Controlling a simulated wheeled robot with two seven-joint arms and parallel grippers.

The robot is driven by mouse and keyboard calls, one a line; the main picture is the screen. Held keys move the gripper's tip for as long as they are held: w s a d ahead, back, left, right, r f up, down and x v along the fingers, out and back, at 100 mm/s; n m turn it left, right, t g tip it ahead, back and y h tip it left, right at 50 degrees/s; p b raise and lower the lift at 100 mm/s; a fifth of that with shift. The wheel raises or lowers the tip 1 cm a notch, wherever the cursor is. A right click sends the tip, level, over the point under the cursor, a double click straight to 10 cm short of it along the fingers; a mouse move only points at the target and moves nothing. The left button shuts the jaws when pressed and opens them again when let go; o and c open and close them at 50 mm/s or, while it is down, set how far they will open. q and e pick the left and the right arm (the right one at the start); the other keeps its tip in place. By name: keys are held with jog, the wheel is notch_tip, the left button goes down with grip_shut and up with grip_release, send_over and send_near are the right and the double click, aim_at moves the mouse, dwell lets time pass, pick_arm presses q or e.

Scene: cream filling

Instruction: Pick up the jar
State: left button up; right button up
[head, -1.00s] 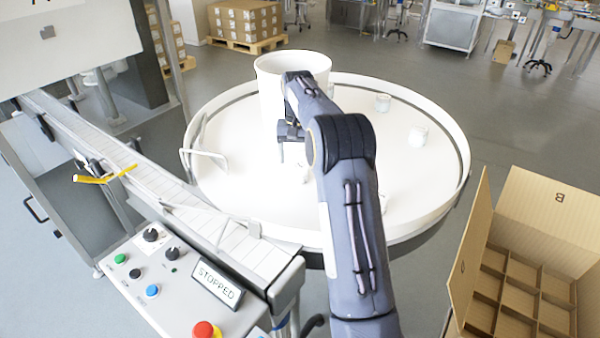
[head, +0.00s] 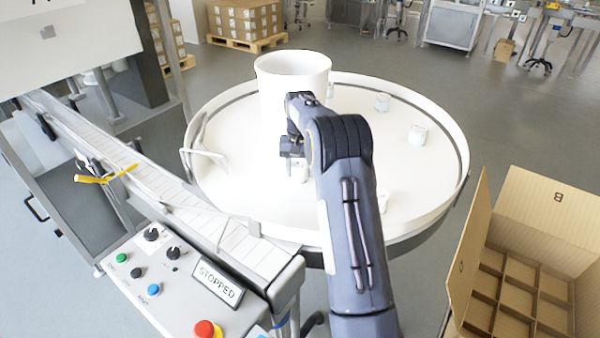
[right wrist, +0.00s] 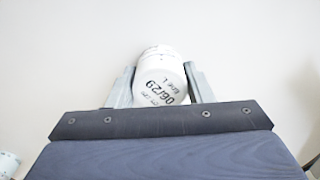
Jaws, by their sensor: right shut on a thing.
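The jar (right wrist: 162,78) is small and white with a printed date on its lid, seen from above in the right wrist view. My right gripper (right wrist: 161,85) is shut on it, one finger on each side. In the head view my right gripper (head: 294,163) is low over the white round table, and a little of the held jar (head: 299,173) shows below it. I cannot tell whether the jar touches the table. My left gripper is not in view.
Other jars (head: 417,135) (head: 382,102) stand on the round table (head: 240,195), which has a raised rim. A large white drum (head: 280,85) stands behind my gripper. A conveyor (head: 130,160) is at left, a divided carton (head: 545,225) at right.

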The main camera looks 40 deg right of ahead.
aim_at(300, 165)
jog(key=shift+r, duration=0.15)
jog(key=shift+r, duration=0.25)
notch_tip(300, 165, up, 2)
jog(key=shift+r, duration=0.15)
jog(key=s+d+r+b, duration=0.1)
jog(key=s+d+r, duration=0.1)
jog(key=s+r, duration=0.1)
jog(key=s+d+r+b, duration=0.1)
jog(key=s+d+r, duration=0.1)
jog(key=s, duration=0.3)
jog(key=s+d+r, duration=0.1)
jog(key=s+r, duration=0.3)
jog(key=r, duration=0.1)
jog(key=shift+s+d+b, duration=0.4)
jog(key=shift+f, duration=0.1)
